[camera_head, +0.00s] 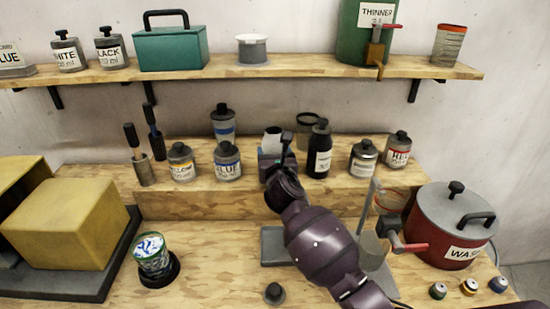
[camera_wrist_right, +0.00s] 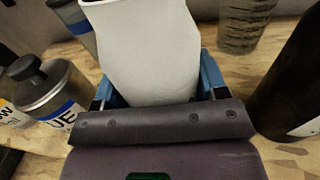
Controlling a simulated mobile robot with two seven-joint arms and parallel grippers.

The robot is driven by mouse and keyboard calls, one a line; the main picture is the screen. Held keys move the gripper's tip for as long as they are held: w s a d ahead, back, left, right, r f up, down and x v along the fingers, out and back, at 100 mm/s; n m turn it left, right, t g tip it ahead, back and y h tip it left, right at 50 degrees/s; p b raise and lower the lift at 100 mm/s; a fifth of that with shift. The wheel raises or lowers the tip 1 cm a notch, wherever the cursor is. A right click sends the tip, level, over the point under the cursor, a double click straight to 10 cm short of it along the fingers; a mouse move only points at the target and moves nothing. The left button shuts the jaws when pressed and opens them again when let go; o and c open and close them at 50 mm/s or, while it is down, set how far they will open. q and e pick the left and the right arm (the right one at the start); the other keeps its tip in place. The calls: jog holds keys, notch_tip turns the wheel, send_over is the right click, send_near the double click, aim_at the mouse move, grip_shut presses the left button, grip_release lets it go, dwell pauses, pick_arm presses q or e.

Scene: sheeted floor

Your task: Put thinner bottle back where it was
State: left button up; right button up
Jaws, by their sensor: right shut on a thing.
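My right gripper (camera_head: 275,160) reaches to the raised wooden step and is shut on a pale grey container (camera_head: 272,138). In the right wrist view the container (camera_wrist_right: 150,60) stands between the blue fingers; its label, if any, is hidden. A slim dark bottle (camera_head: 319,152) with a white label stands just right of the gripper; its text is too small to read. The dark bottle also shows at the right edge of the wrist view (camera_wrist_right: 295,85). A large green can (camera_head: 350,40) labelled THINNER stands on the upper shelf. My left gripper is out of view.
A blue-labelled bottle (camera_head: 227,162) stands close left of the gripper, and a grey bottle (camera_head: 363,160) stands farther right. A red pot (camera_head: 445,235) stands right.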

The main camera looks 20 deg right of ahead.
jog(key=shift+a+r, duration=0.15)
jog(key=shift+r, duration=0.05)
jog(key=shift+f, duration=0.1)
jog(key=o, duration=1.1)
jog(key=shift+f, duration=0.15)
jog(key=shift+c, duration=0.2)
jog(key=shift+o, duration=0.8)
jog(key=shift+r, duration=0.25)
jog(key=s+a, duration=0.2)
jog(key=s, duration=1)
jog(key=shift+p, duration=0.3)
